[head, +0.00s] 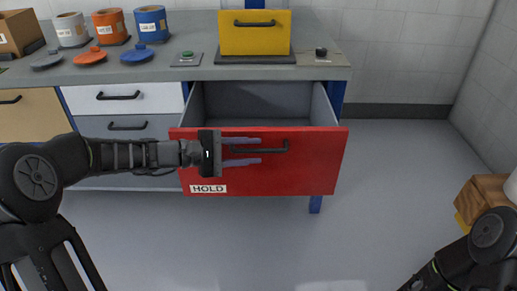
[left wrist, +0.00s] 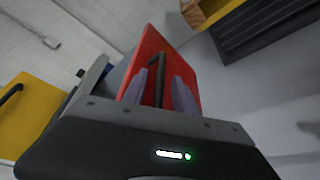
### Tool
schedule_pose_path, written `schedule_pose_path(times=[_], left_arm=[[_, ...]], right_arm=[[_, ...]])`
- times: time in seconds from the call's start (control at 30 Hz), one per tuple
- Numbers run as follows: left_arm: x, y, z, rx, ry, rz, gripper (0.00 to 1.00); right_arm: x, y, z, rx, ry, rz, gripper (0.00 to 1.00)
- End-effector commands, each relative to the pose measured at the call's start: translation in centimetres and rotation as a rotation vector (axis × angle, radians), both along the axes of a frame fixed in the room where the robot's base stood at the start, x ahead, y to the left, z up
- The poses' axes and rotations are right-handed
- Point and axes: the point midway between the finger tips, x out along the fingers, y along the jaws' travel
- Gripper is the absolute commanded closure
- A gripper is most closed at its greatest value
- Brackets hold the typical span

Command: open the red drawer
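The red drawer (head: 300,174), with a "HOLD" label on its front, stands pulled well out from the bench. Its grey inside shows and looks empty. Its dark bar handle (head: 272,150) is on the front face. My left gripper (head: 258,150) is in front of the drawer, its two pale fingers apart, above and below the handle in the head view. In the left wrist view, the handle (left wrist: 158,88) stands between the spread fingers, with gaps on both sides. My right gripper is out of view; only part of that arm shows at lower right.
White (head: 140,97) and grey (head: 155,127) drawers are shut at left. The bench top (head: 150,72) carries canisters, lids, a green button (head: 187,54) and a yellow box (head: 255,33). A wooden crate (head: 488,188) stands at right. The floor in front is clear.

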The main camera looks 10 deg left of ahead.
Motion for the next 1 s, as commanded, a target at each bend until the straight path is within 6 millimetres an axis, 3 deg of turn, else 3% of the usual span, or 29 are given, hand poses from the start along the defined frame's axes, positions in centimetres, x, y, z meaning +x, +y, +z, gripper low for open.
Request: schedule_pose_path(times=[0.3, 1.0], left_arm=[[-2.4, 3.8, 1.1, 0.0, 0.0, 0.002, 0.66], [-2.6, 4.1, 1.1, 0.0, 0.0, 0.0, 0.66]], right_arm=[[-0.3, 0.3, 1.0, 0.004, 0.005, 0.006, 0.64], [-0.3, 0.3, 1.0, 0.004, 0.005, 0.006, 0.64]])
